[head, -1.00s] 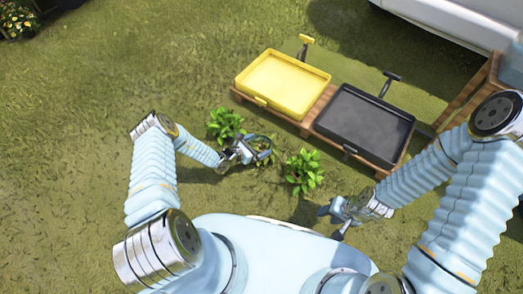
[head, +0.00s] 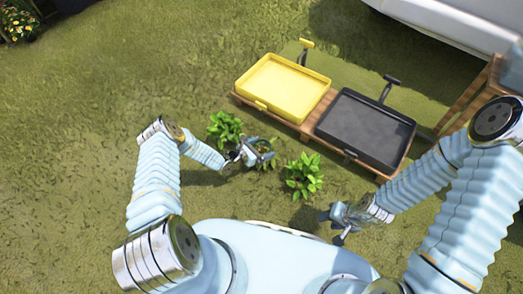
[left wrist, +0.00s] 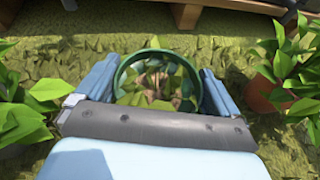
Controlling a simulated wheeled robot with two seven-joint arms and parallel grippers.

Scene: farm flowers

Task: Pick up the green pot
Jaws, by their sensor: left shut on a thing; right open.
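The green pot (left wrist: 157,56) shows in the left wrist view as a dark green rim around leaves and brownish stems. My left gripper (left wrist: 157,88) is shut on it, with one blue finger on each side of the rim. In the head view my left gripper (head: 252,152) is at the pot, between two leafy plants; the fingers partly hide the pot there. I cannot tell whether the pot is off the ground. My right gripper (head: 337,222) is open and empty, low at the right, below the right plant.
One leafy plant (head: 224,127) stands left of the left gripper, another (head: 303,175) to its right; the right one has a reddish pot (left wrist: 266,94). A yellow tray (head: 283,87) and a black tray (head: 365,128) rest on a wooden pallet (head: 306,129). Grass at left is clear.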

